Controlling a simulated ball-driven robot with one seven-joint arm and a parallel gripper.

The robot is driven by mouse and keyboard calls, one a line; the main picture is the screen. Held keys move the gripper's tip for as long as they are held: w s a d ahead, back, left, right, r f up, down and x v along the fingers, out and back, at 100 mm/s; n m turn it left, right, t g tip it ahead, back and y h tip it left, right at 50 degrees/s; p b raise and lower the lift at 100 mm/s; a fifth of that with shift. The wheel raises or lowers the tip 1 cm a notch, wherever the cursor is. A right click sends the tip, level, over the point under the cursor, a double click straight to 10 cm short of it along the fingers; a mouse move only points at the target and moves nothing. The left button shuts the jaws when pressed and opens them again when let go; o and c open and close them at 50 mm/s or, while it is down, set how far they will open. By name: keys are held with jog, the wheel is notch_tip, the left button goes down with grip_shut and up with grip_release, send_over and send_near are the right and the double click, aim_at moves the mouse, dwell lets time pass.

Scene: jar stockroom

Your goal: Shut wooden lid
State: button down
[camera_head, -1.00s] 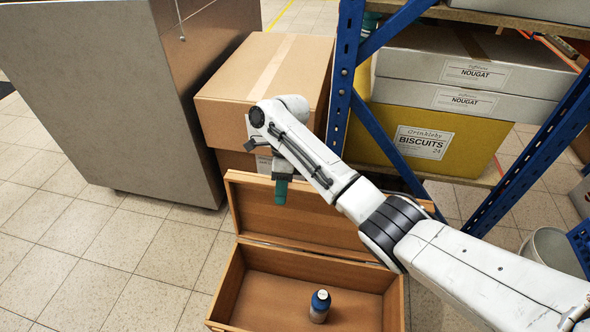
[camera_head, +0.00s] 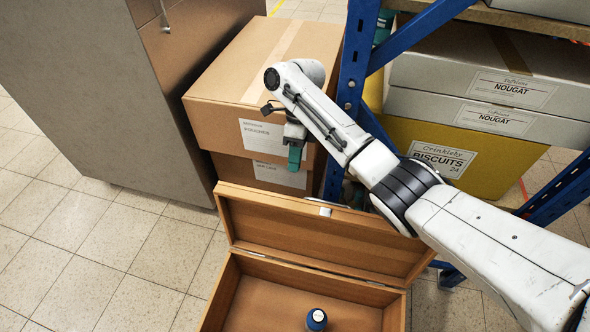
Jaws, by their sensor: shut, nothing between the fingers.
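The wooden lid (camera_head: 300,240) stands open, raised at the back of the wooden box (camera_head: 262,292), with its hollow inner side facing me. A small metal catch shows on its top edge. A dark blue bottle (camera_head: 317,319) stands inside the box, cut by the bottom of the picture. My gripper (camera_head: 294,160), with green fingertips, points down above the lid's upper edge, in front of the cardboard boxes. It is shut and empty. It looks apart from the lid; its exact depth to the lid is hard to tell.
Stacked cardboard boxes (camera_head: 262,90) stand behind the lid. A blue-framed shelf (camera_head: 352,75) with nougat boxes (camera_head: 480,90) and a yellow biscuits box (camera_head: 450,155) rises at the right. A grey cabinet (camera_head: 110,90) stands at the left. Tiled floor (camera_head: 110,255) is free left of the box.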

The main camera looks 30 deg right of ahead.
jog(key=b+x, duration=0.3)
jog(key=x, duration=0.6)
